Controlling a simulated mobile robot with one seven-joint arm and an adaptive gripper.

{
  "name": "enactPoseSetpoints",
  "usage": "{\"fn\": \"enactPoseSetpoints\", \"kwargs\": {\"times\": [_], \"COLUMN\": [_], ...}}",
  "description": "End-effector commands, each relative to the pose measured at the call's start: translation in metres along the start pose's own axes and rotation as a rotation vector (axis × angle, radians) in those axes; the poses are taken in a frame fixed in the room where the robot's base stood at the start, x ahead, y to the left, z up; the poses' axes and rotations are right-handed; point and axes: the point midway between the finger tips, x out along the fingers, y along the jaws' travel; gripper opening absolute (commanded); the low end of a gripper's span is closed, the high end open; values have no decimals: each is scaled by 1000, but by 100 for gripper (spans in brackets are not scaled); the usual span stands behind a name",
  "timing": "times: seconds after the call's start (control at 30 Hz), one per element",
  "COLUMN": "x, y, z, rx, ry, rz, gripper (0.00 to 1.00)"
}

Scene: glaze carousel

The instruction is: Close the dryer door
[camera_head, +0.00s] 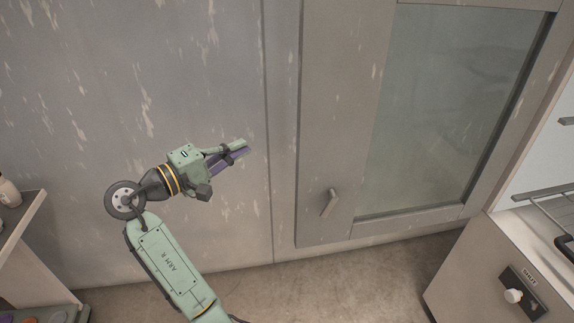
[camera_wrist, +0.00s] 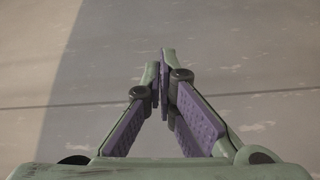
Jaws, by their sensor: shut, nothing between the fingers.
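The dryer door (camera_head: 340,110) is a grey-beige framed panel with a large glass window (camera_head: 445,110), in the centre and right of the head view. Its lever handle (camera_head: 330,202) is at the lower left of the frame. The door looks flush with the grey wall panel around it; I see no clear gap along its left or bottom edge. My gripper (camera_head: 246,147) is left of the door and handle, in front of the wall panel, pointing right. Its fingers are together and empty. In the wrist view, the fingertips (camera_wrist: 161,54) meet before a worn grey surface.
A grey wall panel (camera_head: 130,110) fills the left side. A shelf unit (camera_head: 25,217) with a bottle (camera_head: 8,192) stands at the left edge. A cabinet (camera_head: 480,265) with a knob and a wire rack stands at lower right. Bare floor (camera_head: 340,285) lies between.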

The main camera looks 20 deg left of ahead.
Motion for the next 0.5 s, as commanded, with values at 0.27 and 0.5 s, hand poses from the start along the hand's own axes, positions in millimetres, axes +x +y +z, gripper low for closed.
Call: {"fn": "enactPoseSetpoints", "kwargs": {"times": [0.27,0.5], "x": [0,41], "y": [-16,-14], "z": [38,47], "rx": [-107,-104], "ry": [-219,-218], "rz": [-1,-3], "gripper": [0,0]}}
